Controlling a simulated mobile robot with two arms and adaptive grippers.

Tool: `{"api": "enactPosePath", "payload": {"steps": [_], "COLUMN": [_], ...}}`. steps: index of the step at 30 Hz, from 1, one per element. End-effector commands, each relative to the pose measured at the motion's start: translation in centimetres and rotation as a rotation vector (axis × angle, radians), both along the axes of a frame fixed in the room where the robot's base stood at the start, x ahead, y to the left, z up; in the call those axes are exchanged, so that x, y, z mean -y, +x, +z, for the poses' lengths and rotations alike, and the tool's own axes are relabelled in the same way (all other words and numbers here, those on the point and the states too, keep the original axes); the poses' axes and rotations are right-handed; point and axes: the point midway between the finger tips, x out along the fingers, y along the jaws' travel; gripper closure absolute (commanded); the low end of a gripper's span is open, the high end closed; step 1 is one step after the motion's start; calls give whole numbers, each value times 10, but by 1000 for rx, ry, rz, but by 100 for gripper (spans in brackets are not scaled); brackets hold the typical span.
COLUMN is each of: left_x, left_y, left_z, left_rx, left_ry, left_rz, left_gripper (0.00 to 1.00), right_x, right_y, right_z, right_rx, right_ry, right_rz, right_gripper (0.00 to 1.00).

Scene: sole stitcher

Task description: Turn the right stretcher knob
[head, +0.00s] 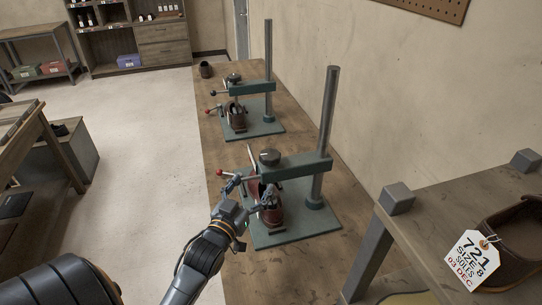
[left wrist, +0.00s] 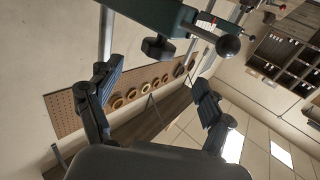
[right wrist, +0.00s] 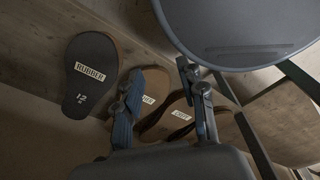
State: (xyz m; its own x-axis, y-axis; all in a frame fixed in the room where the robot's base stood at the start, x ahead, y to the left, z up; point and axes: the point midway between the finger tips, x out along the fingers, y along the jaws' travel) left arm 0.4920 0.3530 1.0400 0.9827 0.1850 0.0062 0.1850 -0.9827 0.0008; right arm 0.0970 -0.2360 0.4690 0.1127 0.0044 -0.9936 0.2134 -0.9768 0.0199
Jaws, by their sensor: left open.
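Two green stretcher machines stand on the long wooden bench. The nearer one (head: 297,167), further right, has a dark round knob (head: 270,156) on top of its arm and a red-ended lever (head: 220,171) at its left. A reddish-brown shoe (head: 271,215) sits under its arm. My left gripper (head: 250,190) is open at the near-left side of this machine, below the top knob. In the left wrist view a dark knob (left wrist: 158,48) and a ball-ended lever (left wrist: 228,45) show beyond the open fingers (left wrist: 155,85). My right gripper (right wrist: 162,85) is open and empty near several soles.
The farther stretcher (head: 250,106) has its own knob (head: 233,78). A shelf (head: 440,235) at right holds a tagged brown shoe (head: 515,240). A dark "RUBBER" sole (right wrist: 90,75) lies in the right wrist view. The floor (head: 140,150) left of the bench is clear.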

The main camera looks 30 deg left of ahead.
Motion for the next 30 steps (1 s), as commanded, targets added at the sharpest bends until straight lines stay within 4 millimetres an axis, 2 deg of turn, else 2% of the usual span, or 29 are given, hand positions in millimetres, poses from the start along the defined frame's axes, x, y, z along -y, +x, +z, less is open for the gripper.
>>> {"api": "enactPosePath", "payload": {"steps": [3, 6, 10, 15, 21, 30], "left_x": [-5, -8, -13, -18, -21, -22], "left_y": [24, 44, 71, 98, 115, 118], "left_z": [4, 5, 4, 3, 1, 0], "left_rx": [2, 2, 0, -1, -2, -2], "left_ry": [1, 2, 2, 1, 1, 1], "left_rz": [0, 0, -1, 0, -1, -1], "left_gripper": [20, 20, 20, 20, 20, 20], "right_x": [1, 2, 1, 0, -1, -2], "right_y": [-23, -32, -27, -9, -4, -12], "right_z": [7, 11, 18, 24, 27, 26], "right_rx": [-32, -46, -39, -11, -4, -17], "right_ry": [-2, -4, -3, 0, 1, 2], "right_rz": [0, 0, 0, 0, -1, -2], "right_gripper": [60, 60, 60, 60, 60, 60]}}
